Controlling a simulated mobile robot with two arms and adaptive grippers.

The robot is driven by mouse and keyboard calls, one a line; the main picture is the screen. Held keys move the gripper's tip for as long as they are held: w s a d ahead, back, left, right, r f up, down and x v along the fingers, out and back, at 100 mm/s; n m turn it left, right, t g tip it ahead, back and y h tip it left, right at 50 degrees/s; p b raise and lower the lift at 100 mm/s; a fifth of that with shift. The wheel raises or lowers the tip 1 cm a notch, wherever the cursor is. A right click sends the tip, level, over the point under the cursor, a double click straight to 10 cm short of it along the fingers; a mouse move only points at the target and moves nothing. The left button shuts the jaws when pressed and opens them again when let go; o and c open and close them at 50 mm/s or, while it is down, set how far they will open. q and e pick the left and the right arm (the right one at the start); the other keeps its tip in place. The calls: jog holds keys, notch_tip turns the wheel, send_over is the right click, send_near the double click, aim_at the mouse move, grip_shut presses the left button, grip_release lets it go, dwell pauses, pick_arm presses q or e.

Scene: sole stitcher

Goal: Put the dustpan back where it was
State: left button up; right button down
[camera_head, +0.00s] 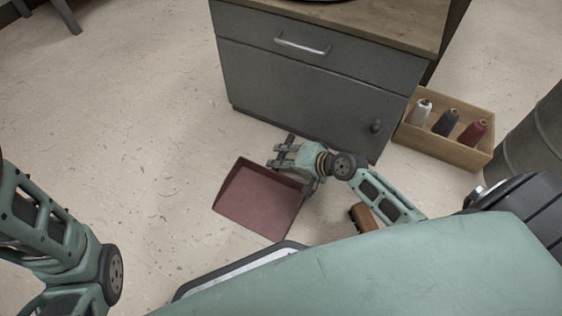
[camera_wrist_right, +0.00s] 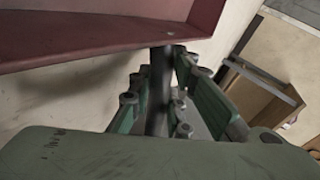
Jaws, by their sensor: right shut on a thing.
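The dark red dustpan (camera_head: 258,198) is in front of the grey cabinet in the head view, at or just above the floor; I cannot tell if it touches. My right gripper (camera_head: 283,155) is at its far edge, shut on the dustpan's dark handle. In the right wrist view the dustpan (camera_wrist_right: 95,35) fills the upper left, and its dark handle (camera_wrist_right: 159,85) stands between the fingers of my right gripper (camera_wrist_right: 165,105). Part of my left arm shows at the left of the head view, but its gripper is out of view.
The grey cabinet (camera_head: 310,95) with a drawer and door stands just beyond. A wooden crate (camera_head: 440,148) with thread spools is to its right. A brown brush (camera_head: 364,217) lies beside my right arm. A grey drum (camera_head: 530,140) is at the right edge.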

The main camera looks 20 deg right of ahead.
jog(key=shift+w+r, duration=0.1)
jog(key=shift+r, duration=0.1)
jog(key=shift+f, duration=0.1)
jog(key=c, duration=2.1)
grip_release()
jog(key=shift+f, duration=0.2)
jog(key=o, duration=0.5)
jog(key=shift+c, duration=0.2)
jog(key=shift+r, duration=0.1)
